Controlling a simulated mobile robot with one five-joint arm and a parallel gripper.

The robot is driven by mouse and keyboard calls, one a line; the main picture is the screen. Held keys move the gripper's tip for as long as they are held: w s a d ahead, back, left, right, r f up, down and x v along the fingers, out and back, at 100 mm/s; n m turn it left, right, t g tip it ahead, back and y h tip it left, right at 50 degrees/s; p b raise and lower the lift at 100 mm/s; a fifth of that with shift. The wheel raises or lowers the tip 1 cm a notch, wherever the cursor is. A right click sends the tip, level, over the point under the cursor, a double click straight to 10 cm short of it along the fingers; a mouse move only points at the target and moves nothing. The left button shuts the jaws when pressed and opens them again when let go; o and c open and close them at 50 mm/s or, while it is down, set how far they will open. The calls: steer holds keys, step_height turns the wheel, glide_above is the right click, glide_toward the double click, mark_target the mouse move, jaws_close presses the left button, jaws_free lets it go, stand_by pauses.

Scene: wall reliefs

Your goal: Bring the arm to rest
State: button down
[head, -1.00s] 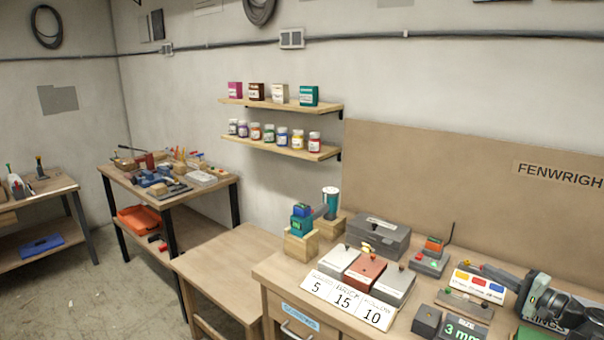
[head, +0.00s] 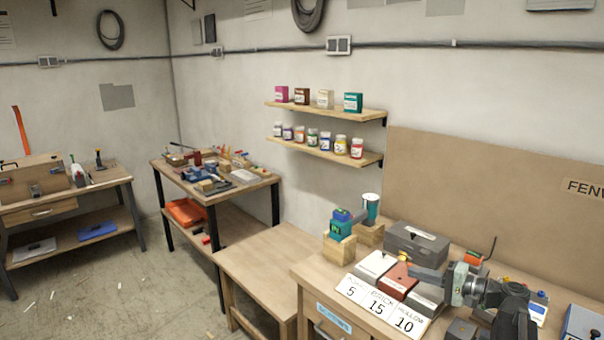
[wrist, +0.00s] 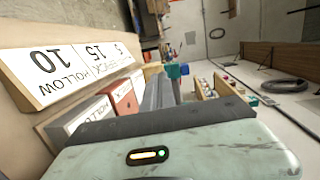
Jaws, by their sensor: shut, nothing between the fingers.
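My gripper (head: 418,276) is at the lower right of the head view, above the workbench. Its dark fingers are together with nothing between them, and they point left over the row of white, red and grey blocks. In the wrist view the closed fingers (wrist: 158,94) reach away from the pale green gripper body, with the room lying sideways behind them. The fingers overlap the red block (head: 396,284) in the head view; I cannot tell how far above it they are.
A sign with 5, 15 and 10 (head: 378,308) stands at the bench's front edge. A dark grey case (head: 416,243) and a wooden block with blue and teal pieces (head: 339,248) stand behind. A lower wooden table (head: 262,258) adjoins at left. Open floor (head: 110,295) lies further left.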

steer(key=s+a+f+n+g+h+p, duration=0.1)
steer(key=s+a+f+n+g, duration=0.25)
steer(key=a, duration=0.95)
steer(key=s+a+f+n+g+h+p, duration=0.1)
steer(key=a+f+n+g+h+p, duration=0.3)
steer(key=a, duration=1)
steer(key=s+a+f+g+h+b, duration=0.1)
steer(key=s+a+f+g+h, duration=0.15)
steer(key=s+f, duration=0.35)
steer(key=s+d+f+g+h, duration=0.1)
steer(key=d+f+h, duration=0.2)
steer(key=d, duration=0.7)
steer(key=shift+s+n+h+b, duration=0.15)
steer(key=shift+n+h+b, duration=0.25)
steer(key=shift+h, duration=0.45)
